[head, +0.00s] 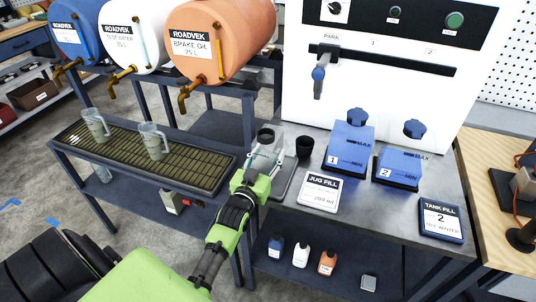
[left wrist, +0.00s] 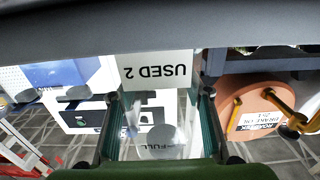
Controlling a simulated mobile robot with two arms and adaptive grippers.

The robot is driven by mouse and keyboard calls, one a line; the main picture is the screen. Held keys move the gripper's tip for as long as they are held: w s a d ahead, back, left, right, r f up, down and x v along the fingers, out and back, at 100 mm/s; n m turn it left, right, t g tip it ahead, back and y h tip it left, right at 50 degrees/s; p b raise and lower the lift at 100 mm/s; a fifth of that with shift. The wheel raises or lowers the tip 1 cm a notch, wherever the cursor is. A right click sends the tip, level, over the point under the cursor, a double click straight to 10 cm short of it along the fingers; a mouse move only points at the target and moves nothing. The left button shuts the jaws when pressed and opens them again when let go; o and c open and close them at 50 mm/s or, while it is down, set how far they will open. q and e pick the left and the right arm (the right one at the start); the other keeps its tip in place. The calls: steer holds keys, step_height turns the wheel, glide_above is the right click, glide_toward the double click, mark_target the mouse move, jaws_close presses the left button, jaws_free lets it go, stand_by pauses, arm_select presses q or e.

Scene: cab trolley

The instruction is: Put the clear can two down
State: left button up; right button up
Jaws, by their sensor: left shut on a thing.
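My left gripper (head: 258,172) is shut on a clear can (head: 268,152) with a dark round top, near the left end of the grey bench. Its lower part is partly hidden by the gripper, and I cannot tell whether it touches the surface below. A white label reading USED 2 (left wrist: 158,72) shows upside down between the fingers. My right gripper is not in view.
A dark cup (head: 304,147) and a JUG FILL card (head: 319,190) stand close to the right. Blue tanks 1 (head: 348,148) and 2 (head: 398,168) follow. Two clear jugs stand on the slatted drip tray (head: 120,162) at left, below the drums.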

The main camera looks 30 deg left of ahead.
mark_target(262, 166)
arm_select(q)
steer(key=o, duration=1.6)
steer(key=shift+f, duration=0.1)
steer(key=shift+s, duration=0.3)
steer(key=b+v, duration=0.2)
steer(key=v, duration=0.8)
steer(key=shift+s+d, duration=0.1)
steer(key=shift+d, duration=0.05)
steer(key=shift+s+d+r, duration=0.15)
steer(key=shift+s+r, duration=0.05)
steer(key=shift+s, duration=0.4)
